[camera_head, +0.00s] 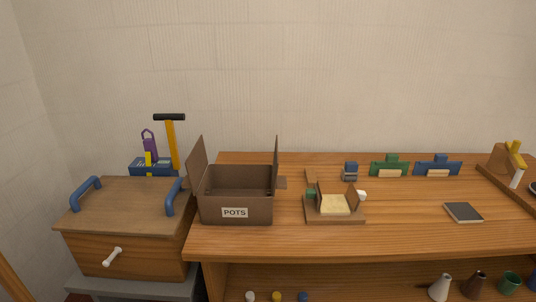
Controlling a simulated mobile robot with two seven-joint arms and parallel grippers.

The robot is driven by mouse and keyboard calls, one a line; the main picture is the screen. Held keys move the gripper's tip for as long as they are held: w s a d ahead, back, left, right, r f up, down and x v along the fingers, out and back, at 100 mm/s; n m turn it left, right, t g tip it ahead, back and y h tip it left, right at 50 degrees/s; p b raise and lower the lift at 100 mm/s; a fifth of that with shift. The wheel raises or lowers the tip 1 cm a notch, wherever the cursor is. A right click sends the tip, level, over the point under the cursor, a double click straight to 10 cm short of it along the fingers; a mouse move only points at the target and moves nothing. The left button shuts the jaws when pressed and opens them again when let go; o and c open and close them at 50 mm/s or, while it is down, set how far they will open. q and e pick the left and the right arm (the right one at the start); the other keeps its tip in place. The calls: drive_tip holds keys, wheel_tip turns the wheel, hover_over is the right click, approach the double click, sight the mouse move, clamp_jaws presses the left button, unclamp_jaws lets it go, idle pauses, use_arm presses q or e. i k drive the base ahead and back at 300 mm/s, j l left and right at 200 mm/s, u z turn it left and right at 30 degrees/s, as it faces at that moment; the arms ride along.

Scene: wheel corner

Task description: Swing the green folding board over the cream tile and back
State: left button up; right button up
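A cream tile (334,204) lies in a small wooden base (335,217) on the table, right of the POTS box. A brown flap (319,197) stands up at the tile's left side, with a small green piece (311,193) beside it. Another brown flap (351,197) stands tilted at its right side, with a white knob (362,195) beside it. No flap covers the tile. I cannot tell whether the green piece belongs to the green folding board. A separate green board-shaped piece (376,169) stands farther back. Neither gripper is in view.
An open brown POTS box (253,213) with raised flaps stands left of the base. A wooden chest (125,187) with blue handles is at far left. A blue board-shaped piece (452,168) stands at the back; a dark flat panel (463,212) lies right. The table's front is clear.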

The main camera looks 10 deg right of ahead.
sight(314, 193)
drive_tip(key=i+j, duration=0.15)
drive_tip(key=j, duration=0.2)
drive_tip(key=i+j, duration=0.2)
drive_tip(key=j, duration=0.2)
drive_tip(key=i+j, duration=0.15)
drive_tip(key=j, duration=0.2)
drive_tip(key=j+z, duration=0.1)
drive_tip(key=z, duration=0.35)
drive_tip(key=i+j+z, duration=0.1)
drive_tip(key=z, duration=0.35)
drive_tip(key=j+z, duration=0.25)
drive_tip(key=z, duration=0.2)
drive_tip(key=i+j+z, duration=0.3)
drive_tip(key=i+j, duration=0.05)
drive_tip(key=i, duration=0.05)
